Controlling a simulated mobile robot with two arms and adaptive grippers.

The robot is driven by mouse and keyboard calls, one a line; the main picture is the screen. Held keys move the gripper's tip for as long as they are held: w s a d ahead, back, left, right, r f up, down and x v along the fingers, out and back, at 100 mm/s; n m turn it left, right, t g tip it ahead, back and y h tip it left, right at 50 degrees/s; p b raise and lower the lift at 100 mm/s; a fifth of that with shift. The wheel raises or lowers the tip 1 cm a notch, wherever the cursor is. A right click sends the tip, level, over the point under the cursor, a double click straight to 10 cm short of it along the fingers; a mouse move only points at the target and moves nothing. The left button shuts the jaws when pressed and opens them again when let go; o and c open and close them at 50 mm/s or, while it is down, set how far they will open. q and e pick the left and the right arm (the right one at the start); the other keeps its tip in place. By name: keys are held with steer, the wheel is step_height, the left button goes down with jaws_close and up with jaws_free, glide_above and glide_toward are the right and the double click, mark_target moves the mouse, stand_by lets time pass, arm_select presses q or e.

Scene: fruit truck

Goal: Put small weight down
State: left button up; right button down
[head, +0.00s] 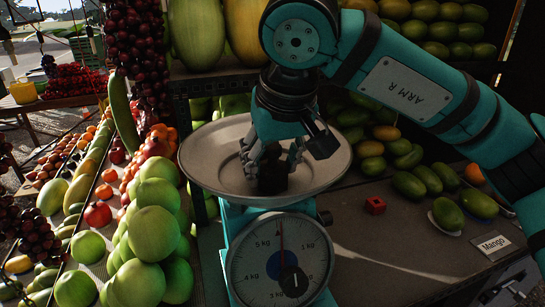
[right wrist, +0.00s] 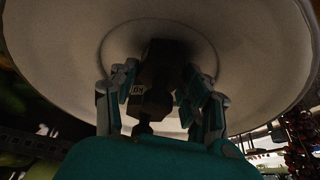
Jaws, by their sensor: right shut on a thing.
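My right gripper (head: 272,158) is over the metal pan (head: 205,170) of a teal weighing scale (head: 240,265). It is shut on a small dark weight (head: 272,180), which is upright at the middle of the pan. In the right wrist view the weight (right wrist: 158,75) sits between the gripper's fingers (right wrist: 160,95), with the pan (right wrist: 60,50) behind it. I cannot tell for sure whether the weight's base touches the pan. The scale's dial needle points straight up, near zero. My left gripper is not in view.
Green round fruit (head: 135,280) is piled close to the scale's left. A small red cube (head: 375,205) lies on the dark counter (head: 370,265) to its right. Mangoes (head: 447,213) and a "Mango" sign (head: 492,245) are farther right. Large melons (head: 197,35) stand behind.

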steer(key=shift+s+r, duration=0.15)
steer(key=c, duration=1)
jaws_free()
steer(key=shift+f, duration=0.25)
steer(key=shift+c, duration=0.2)
steer(key=o, duration=0.4)
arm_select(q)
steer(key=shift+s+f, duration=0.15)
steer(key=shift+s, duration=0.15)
arm_select(e)
steer(key=shift+o, duration=0.2)
steer(key=shift+r, duration=0.1)
